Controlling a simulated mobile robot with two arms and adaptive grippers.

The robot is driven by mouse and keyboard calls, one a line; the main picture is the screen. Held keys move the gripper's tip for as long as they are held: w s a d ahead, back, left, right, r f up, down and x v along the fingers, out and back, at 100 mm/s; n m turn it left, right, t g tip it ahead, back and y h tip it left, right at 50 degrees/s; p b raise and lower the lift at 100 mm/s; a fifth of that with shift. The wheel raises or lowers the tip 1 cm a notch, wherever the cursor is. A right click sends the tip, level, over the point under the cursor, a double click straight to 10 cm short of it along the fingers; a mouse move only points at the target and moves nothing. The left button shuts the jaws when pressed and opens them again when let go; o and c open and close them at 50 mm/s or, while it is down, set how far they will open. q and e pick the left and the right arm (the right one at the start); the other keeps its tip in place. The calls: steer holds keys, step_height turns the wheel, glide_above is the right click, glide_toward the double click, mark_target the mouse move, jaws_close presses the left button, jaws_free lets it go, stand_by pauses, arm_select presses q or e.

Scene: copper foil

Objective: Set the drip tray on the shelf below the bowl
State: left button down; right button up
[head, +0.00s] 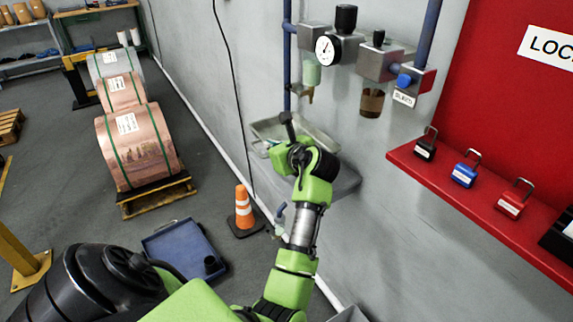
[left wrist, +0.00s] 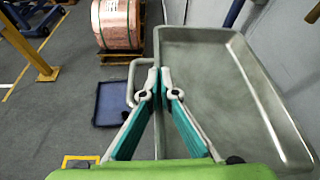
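The drip tray (head: 318,137) is a shallow grey metal tray against the wall, below the regulator unit. In the left wrist view the tray (left wrist: 215,80) fills the right side, empty, with a loop handle (left wrist: 131,85) on its left side. My left gripper (left wrist: 159,82) is closed at the tray's near-left side wall, by the handle; in the head view the wrist hides the gripper's contact. A grey shelf (head: 348,183) shows below the tray; I cannot tell whether they touch. A greenish bowl (head: 311,73) and a brown bowl (head: 372,102) hang above. My right gripper is out of view.
A red lockout board (head: 500,90) with a ledge of padlocks (head: 465,170) stands at the right. An orange cone (head: 244,210) and a blue pan (head: 180,245) are on the floor. Copper coils (head: 138,145) stand on pallets at the left.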

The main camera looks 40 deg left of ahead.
arm_select(q)
steer(key=w+f, duration=0.1)
steer(key=f, duration=0.1)
steer(key=w+f, duration=0.4)
steer(key=shift+d+b, duration=0.35)
steer(key=shift+b, duration=0.05)
steer(key=shift+f, duration=1.45)
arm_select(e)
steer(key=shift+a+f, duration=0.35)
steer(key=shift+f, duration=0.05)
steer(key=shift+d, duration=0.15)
arm_select(q)
steer(key=c, duration=2.5)
jaws_free()
steer(key=shift+f, duration=0.2)
steer(key=shift+c, duration=0.2)
steer(key=shift+o, duration=1.3)
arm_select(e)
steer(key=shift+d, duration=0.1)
arm_select(q)
steer(key=shift+r, duration=0.15)
